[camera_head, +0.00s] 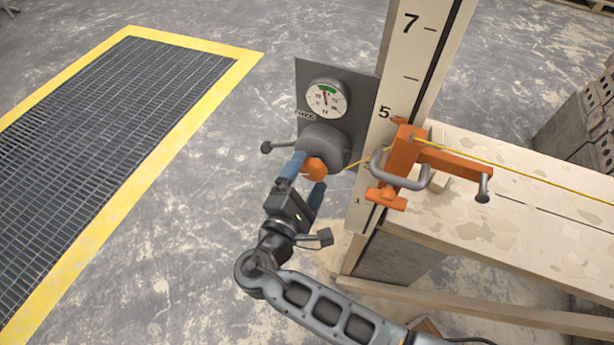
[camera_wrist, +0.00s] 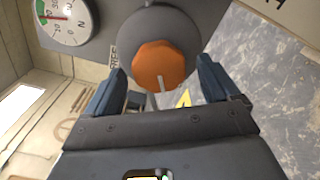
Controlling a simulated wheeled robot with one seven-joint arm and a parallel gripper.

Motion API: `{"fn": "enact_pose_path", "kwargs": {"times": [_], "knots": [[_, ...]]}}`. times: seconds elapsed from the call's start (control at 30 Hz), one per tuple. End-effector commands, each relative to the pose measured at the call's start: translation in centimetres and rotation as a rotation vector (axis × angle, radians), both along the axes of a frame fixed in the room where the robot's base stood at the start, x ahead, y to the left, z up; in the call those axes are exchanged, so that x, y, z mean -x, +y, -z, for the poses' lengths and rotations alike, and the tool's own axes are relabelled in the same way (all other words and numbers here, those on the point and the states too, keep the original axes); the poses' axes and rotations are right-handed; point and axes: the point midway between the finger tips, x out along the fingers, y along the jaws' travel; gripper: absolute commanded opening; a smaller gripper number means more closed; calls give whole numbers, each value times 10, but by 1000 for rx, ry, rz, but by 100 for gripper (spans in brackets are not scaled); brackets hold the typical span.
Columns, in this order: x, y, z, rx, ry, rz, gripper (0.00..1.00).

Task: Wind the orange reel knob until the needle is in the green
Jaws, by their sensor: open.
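The orange reel knob (camera_head: 314,168) sits on the front of a grey reel housing (camera_head: 322,146). In the wrist view the knob (camera_wrist: 160,66) is faceted, with a pale line pointing down. A round white gauge (camera_head: 327,98) with a green band at its top is on the grey plate above; its needle appears to point up at or close to the green, but is too small to tell exactly. My gripper (camera_head: 303,176) is open, its two blue fingers on either side of the knob. In the wrist view a gap shows between each finger and the knob.
A grey lever with a ball end (camera_head: 268,147) sticks out left of the housing. A yellow-edged floor grate (camera_head: 110,100) lies left.

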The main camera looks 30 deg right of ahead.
Motion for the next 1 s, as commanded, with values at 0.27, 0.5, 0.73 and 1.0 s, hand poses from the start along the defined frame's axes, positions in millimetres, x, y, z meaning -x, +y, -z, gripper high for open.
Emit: {"fn": "enact_pose_path", "kwargs": {"times": [0.27,0.5,0.73,1.0], "knots": [[16,23,2,-1,1,-4,89],[37,53,1,-1,0,-3,89],[46,63,0,0,0,0,89],[46,63,0,0,0,0,89]]}}
